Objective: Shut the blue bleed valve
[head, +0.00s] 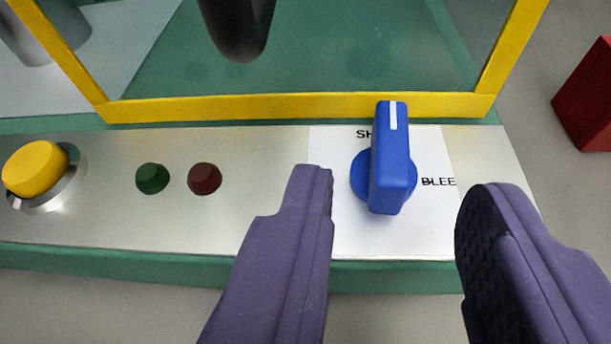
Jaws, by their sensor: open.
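The blue bleed valve (391,172) is a blue knob with a raised bar handle on a white label plate in the head view. Its white pointer line is at the far end of the bar, toward the partly covered label "SH". The "BLEE" label (438,182) shows to the right of the knob. My gripper (400,190) is open, with one purple finger left of the valve and the other right of it. No contact between the fingers and the knob is visible.
A yellow knob (35,168), a green button (153,178) and a dark red button (204,178) sit on the metal panel (265,145) to the left. A yellow frame (250,107) borders the panel's far side. A red block (588,95) stands at the right.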

